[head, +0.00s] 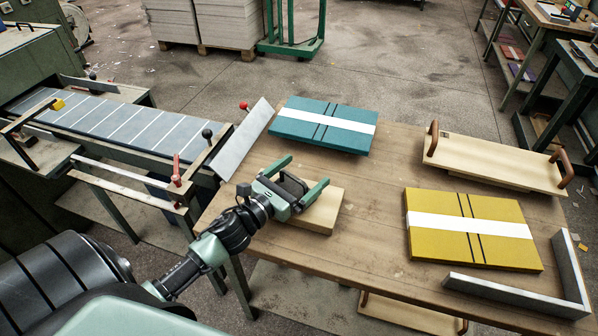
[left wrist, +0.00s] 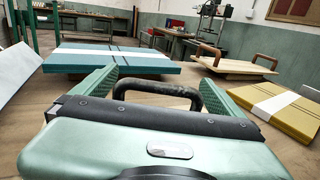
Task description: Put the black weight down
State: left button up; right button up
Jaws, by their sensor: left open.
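My left gripper (head: 303,176) is open, its two green fingers spread low over the near-left part of the wooden table (head: 385,170). In the left wrist view, a dark arched handle (left wrist: 156,88) stands between the fingers, with gaps at both sides. A pale wooden block (head: 322,212) lies on the table under and beside the gripper. The gripper hides part of it, and I cannot tell whether the handle belongs to it. I cannot make out a separate black weight; the dark handle is the only likely part of one. My right gripper is not in view.
A teal stack (head: 310,132) with a white band lies behind the gripper, a yellow one (head: 425,243) to the right. A board with brown handles (head: 490,164) lies at the back right. A grey metal angle (head: 515,298) edges the front right corner. The table's middle is clear.

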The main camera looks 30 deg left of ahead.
pick_arm(q)
jog(key=s, duration=0.3)
jog(key=s+a+b, duration=0.1)
jog(key=s, duration=0.3)
jog(key=s+b, duration=0.1)
jog(key=s, duration=0.3)
jog(key=shift+s+a, duration=0.2)
jog(key=shift+a, duration=0.2)
jog(key=shift+s, duration=0.25)
